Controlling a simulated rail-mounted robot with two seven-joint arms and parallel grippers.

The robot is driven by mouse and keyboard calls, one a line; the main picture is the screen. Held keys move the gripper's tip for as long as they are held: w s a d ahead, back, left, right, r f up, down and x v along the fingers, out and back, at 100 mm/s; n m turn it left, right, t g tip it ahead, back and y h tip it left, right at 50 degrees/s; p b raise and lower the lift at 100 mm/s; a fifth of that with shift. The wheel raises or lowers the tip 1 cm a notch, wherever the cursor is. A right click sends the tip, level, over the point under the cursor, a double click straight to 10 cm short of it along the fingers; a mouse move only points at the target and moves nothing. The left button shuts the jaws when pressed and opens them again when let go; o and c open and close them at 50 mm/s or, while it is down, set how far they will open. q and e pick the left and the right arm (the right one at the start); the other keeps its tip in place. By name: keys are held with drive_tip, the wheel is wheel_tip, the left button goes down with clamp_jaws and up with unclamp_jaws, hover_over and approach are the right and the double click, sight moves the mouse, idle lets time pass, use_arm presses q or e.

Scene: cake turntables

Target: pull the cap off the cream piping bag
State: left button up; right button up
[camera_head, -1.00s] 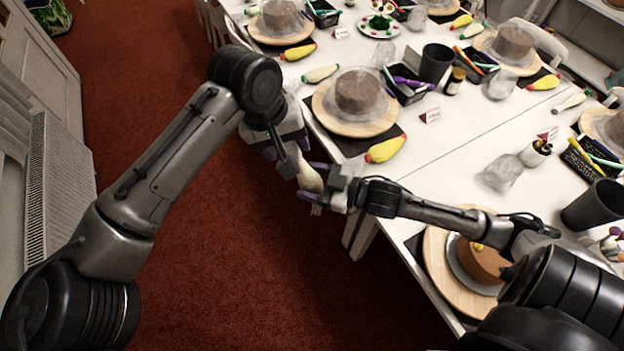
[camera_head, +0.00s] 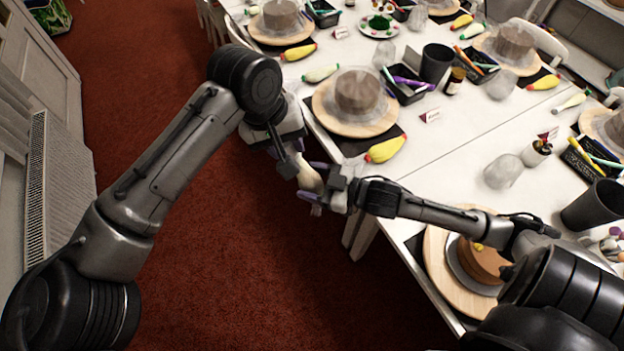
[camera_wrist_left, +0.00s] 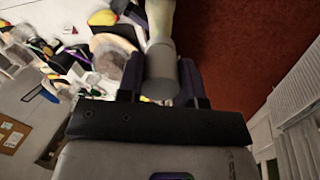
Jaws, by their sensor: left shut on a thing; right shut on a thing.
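The cream piping bag (camera_head: 309,179) is a small pale bag held in the air between my two grippers, off the table's near left edge and over the red floor. My left gripper (camera_head: 297,168) is shut on the bag from above. In the left wrist view the bag (camera_wrist_left: 161,22) runs up between the fingers, with a grey-beige rounded end (camera_wrist_left: 162,78) close to the palm. My right gripper (camera_head: 324,190) is shut at the bag's lower end, on the right.
The white table (camera_head: 440,150) lies to the right, with a cake on a wooden turntable (camera_head: 332,119), a yellow piping bag (camera_head: 385,149) and a black cup (camera_head: 436,63). Another turntable (camera_head: 440,272) is under my right arm. The red floor (camera_head: 220,260) below the grippers is clear.

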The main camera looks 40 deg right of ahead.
use_arm(q)
drive_tip(key=shift+v, duration=2.75)
drive_tip(key=shift+a, duration=0.1)
